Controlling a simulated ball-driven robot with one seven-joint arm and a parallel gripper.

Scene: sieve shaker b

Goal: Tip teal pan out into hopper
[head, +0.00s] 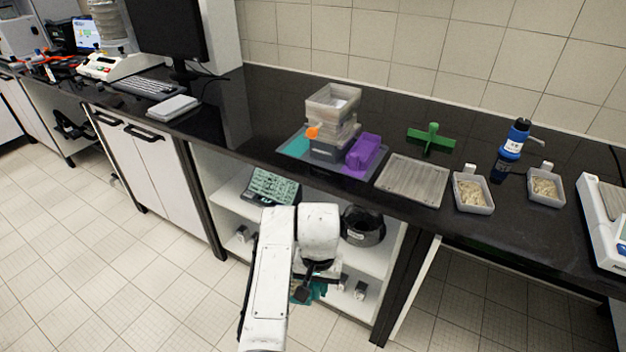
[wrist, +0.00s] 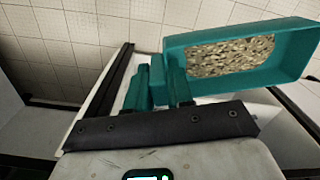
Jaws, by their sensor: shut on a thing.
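The teal pan (wrist: 240,58) is in my gripper (wrist: 158,90), held at its handle end. In the wrist view it holds a layer of pale grains. In the head view my gripper (head: 312,278) is low in front of the bench's open shelves, and only a little of the teal pan (head: 319,291) shows behind it. A grey open-topped box (head: 334,103), which looks like the hopper, tops a stacked unit on the black bench. My gripper is well below and in front of it, apart from it.
A purple block (head: 363,152) stands right of the stack, with a grey ridged tray (head: 412,180) beyond. Two small pans of pale pieces (head: 473,193) (head: 545,187), a green cross-shaped thing (head: 431,139) and a blue bottle (head: 514,143) are further right.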

